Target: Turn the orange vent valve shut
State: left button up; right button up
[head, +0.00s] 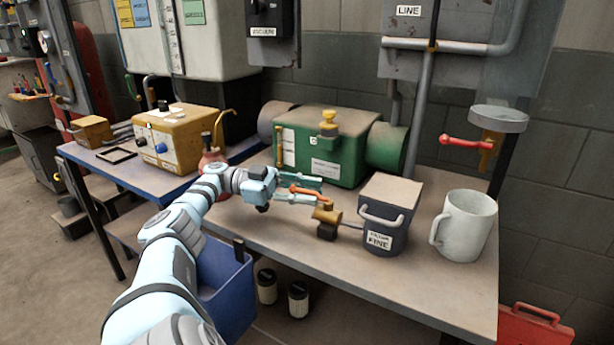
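The vent valve has an orange lever (325,198) on a brass body (327,215), low in front of the green machine near the workbench's front edge. The lever lies roughly crosswise in the picture, pointing towards my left arm. My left gripper (308,191) comes in from the left. Its two light-blue fingers are spread, one above and behind the lever and one below and in front of it. I cannot tell whether either finger touches the lever. My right gripper is not in view.
A dark bucket labelled FINE (385,230) and a white mug (467,226) stand right of the valve. The green machine (345,150) is behind it. A red-handled valve (465,141) hangs at the right. A blue bin (226,290) sits below the bench edge.

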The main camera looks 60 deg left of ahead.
pick_arm(q)
notch_tip(320, 180, up, 10)
jog(key=shift+f, duration=0.1)
dwell(0.4)
